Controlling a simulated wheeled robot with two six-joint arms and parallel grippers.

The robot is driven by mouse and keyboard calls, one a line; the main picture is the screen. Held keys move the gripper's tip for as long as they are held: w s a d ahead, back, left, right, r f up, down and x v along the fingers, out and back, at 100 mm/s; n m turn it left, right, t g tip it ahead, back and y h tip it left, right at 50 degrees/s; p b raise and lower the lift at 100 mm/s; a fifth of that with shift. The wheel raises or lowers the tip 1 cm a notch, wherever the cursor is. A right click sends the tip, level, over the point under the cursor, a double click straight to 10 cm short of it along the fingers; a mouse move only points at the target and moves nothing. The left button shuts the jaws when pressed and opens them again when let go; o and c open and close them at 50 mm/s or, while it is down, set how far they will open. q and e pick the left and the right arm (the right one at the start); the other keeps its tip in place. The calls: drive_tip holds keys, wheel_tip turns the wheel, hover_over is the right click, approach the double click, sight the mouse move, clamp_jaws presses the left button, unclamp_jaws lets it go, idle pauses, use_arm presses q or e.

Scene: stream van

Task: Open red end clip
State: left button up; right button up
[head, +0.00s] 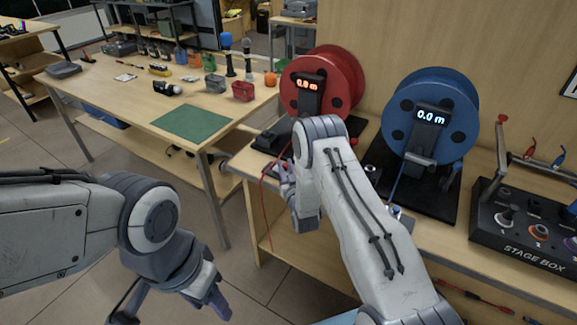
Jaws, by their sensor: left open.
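The red cable reel (343,82) stands on the wooden bench, its display reading 0.0 m. A thin red cable (264,190) hangs from its front over the bench edge. The red end clip cannot be made out; my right arm covers much of the reel's base. My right gripper (287,185) is in front of that base, close to the red cable. Its fingers are partly hidden by my own arm, so whether they touch or hold anything is unclear. My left gripper (172,306) is open and empty, low at the lower left, away from the bench.
A blue reel (430,117), also reading 0.0 m, stands to the right on a black base. A black stage box (525,232) is at the far right. Another table (125,97) at the left holds a green mat (192,122) and small items. Open floor lies between.

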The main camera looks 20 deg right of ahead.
drive_tip(key=o, duration=0.4)
drive_tip(key=shift+c, duration=0.2)
drive_tip(key=shift+s, duration=0.1)
drive_tip(key=s+b, duration=0.1)
drive_tip(key=s, duration=0.9)
drive_tip(key=shift+s+a+b, duration=0.15)
drive_tip(key=shift+a+b, duration=0.05)
drive_tip(key=shift+b, duration=0.15)
drive_tip(key=shift+a+r, duration=0.1)
